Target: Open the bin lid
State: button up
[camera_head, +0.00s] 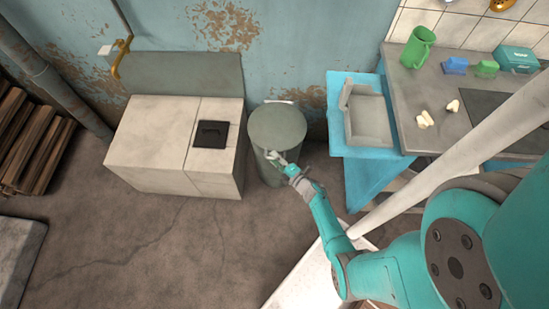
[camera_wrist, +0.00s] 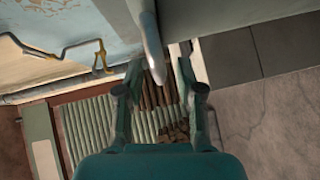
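The bin is a grey-green cylinder (camera_head: 268,165) standing on the floor against the blue wall. Its round flat lid (camera_head: 276,125) lies on top and looks closed. My gripper (camera_head: 273,157) is at the bin's near rim, at about lid height. In the wrist view my gripper's two fingers (camera_wrist: 160,72) are spread apart. A pale rounded bar or edge (camera_wrist: 153,48), perhaps part of the lid, comes down between them, with gaps showing on both sides. Whether a finger touches it I cannot tell.
A pale cabinet (camera_head: 150,140) with a black square panel (camera_head: 211,134) stands close left of the bin. A blue table (camera_head: 365,190) bearing a grey box-like item (camera_head: 368,118) stands to the right. Floor in front is open.

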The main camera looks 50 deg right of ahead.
jog(key=shift+w, duration=0.4)
grip_shut()
notch_tip(320, 180, up, 12)
jog(key=w+d, duration=0.1)
jog(key=d, duration=0.1)
jog(key=shift+w, duration=0.35)
jog(key=shift+d+f, duration=0.1)
